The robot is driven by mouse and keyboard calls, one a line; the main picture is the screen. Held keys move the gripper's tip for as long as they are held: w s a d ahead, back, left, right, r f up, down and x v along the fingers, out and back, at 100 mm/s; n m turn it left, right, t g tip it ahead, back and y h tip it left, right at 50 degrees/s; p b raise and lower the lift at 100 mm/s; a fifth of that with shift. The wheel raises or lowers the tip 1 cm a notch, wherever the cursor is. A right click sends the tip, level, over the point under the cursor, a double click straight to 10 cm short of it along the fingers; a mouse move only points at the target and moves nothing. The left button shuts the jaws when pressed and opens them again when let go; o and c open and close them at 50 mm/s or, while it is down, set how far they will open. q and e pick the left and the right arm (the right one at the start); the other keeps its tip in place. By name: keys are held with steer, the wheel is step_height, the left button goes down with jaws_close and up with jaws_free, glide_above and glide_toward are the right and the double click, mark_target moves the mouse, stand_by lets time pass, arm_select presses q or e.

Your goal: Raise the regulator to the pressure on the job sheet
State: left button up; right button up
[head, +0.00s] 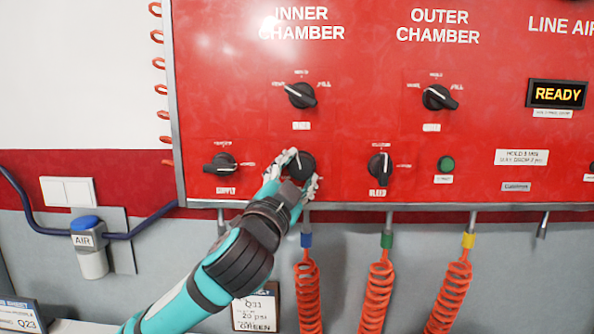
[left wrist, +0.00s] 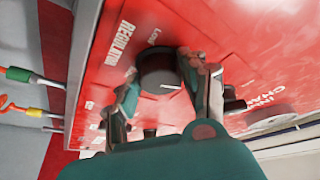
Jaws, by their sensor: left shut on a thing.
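The regulator is a round black knob (head: 300,165) low on the red panel, under the inner chamber knob. In the left wrist view the knob (left wrist: 160,70) sits below the label REGULATOR, with a white pointer line on its face. My left gripper (head: 299,176) is shut on this knob, one finger on each side; it also shows in the left wrist view (left wrist: 163,85). The job sheet (head: 257,310) hangs below the panel and reads Q31, 20 psi, GREEN, partly hidden by my left arm. My right gripper is not in view.
The supply knob (head: 222,164) is left of the regulator and the bleed knob (head: 379,167) is right of it. Inner (head: 301,95) and outer (head: 438,97) chamber knobs are above. A display (head: 557,94) reads READY. Coiled orange hoses (head: 308,290) hang below the panel.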

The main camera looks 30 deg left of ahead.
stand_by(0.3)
arm_select(q)
steer(key=o, duration=1.2)
